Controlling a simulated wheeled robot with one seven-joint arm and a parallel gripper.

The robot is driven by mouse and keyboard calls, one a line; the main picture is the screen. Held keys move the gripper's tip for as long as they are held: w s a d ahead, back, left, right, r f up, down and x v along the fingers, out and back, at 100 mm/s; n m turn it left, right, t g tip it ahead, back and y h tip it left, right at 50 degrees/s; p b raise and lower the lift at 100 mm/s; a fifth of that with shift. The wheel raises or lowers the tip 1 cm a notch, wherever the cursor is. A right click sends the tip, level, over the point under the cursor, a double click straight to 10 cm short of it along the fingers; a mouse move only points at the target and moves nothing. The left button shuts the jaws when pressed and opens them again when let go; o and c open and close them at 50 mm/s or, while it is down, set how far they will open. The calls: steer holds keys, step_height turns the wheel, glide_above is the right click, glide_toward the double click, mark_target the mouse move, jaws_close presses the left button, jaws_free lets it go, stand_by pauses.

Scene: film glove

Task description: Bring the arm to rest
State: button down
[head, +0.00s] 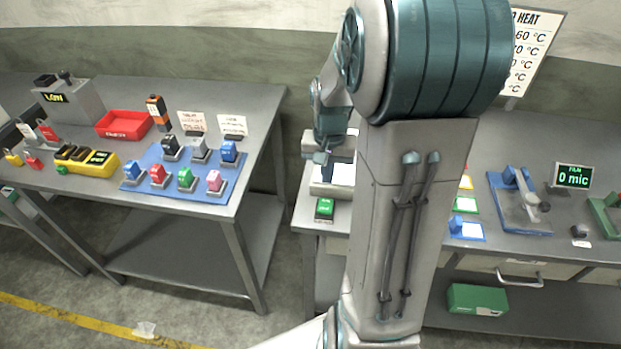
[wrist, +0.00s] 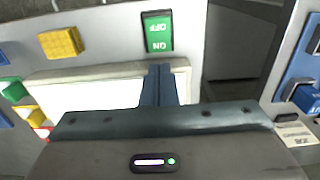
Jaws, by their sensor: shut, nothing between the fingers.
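My arm stands upright across the middle of the head view and hides part of the right table. My gripper (head: 319,157) hangs at the far left end of that table, over a pale box with a bright white top (head: 340,174). In the wrist view my gripper (wrist: 159,72) shows its fingers together with nothing between them. The same white top (wrist: 95,95) lies behind the fingers. A green ON/OFF switch (wrist: 158,33) is beyond the fingertips. I cannot tell whether the fingers touch the box.
The left table holds a blue mat (head: 205,192) with several coloured blocks, a red tray (head: 125,124) and a yellow device (head: 85,160). The right table holds a blue-based instrument (head: 520,200) and a film display (head: 573,176). A floor gap separates the tables.

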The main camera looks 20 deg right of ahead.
steer(key=s+a+r+n+t, duration=0.3)
steer(key=s+a+r+n, duration=0.3)
steer(key=s+a+r, duration=0.4)
steer(key=s+a, duration=0.2)
steer(key=shift+s+r+n+t, duration=0.3)
steer(key=shift+s+r+n, duration=0.05)
steer(key=shift+s+n, duration=0.05)
steer(key=shift+a, duration=0.15)
